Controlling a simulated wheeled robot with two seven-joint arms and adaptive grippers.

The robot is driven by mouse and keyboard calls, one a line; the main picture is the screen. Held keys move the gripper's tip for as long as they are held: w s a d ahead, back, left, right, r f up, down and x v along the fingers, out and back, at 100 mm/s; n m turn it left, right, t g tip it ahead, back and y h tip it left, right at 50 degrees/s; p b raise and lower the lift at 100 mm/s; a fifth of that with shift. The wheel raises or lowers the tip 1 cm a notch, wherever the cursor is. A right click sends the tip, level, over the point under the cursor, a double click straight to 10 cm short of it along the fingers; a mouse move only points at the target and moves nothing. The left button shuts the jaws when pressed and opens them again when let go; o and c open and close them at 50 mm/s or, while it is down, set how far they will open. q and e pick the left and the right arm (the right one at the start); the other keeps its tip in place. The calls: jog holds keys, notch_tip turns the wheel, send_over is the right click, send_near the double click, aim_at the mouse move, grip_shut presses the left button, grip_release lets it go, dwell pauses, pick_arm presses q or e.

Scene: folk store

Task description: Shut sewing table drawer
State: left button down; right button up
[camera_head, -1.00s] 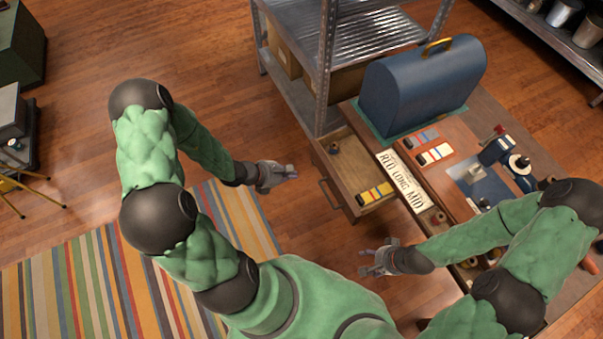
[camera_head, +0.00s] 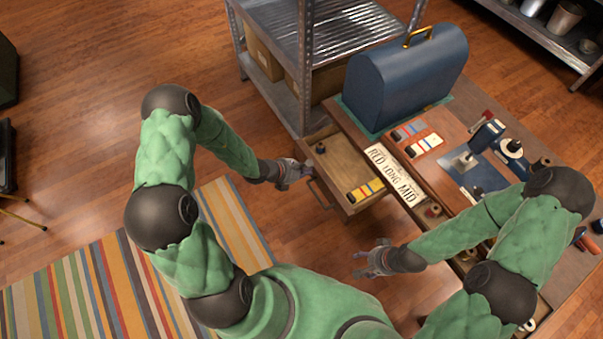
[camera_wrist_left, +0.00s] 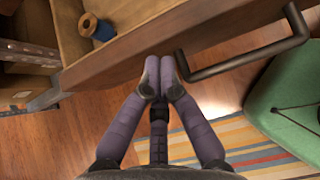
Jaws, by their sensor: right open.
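The sewing table (camera_head: 470,170) stands at the right with its wooden drawer (camera_head: 338,160) pulled out to the left. The drawer holds a dark spool (camera_head: 320,149) and yellow, red and blue pieces (camera_head: 366,189). My left gripper (camera_head: 308,170) is at the drawer's front panel, beside the dark handle (camera_head: 318,194). In the left wrist view its fingertips (camera_wrist_left: 160,76) are together at the front panel (camera_wrist_left: 225,42), left of the handle (camera_wrist_left: 245,62); contact is unclear. They hold nothing visible. My right gripper (camera_head: 362,262) is open and empty, left of the table's near end.
A metal shelf (camera_head: 305,60) stands close behind the drawer. A blue sewing machine case (camera_head: 405,80), a lettered sign (camera_head: 393,177) and tools are on the tabletop. A striped rug (camera_head: 100,285) lies at the left; bare floor separates it from the drawer.

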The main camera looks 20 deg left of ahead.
pick_arm(q)
jog(key=b, duration=0.3)
send_over(336, 166)
jog(key=shift+s+a, duration=0.2)
jog(key=shift+a, duration=0.05)
jog(key=shift+w+d, duration=0.2)
jog(key=shift+w, duration=0.1)
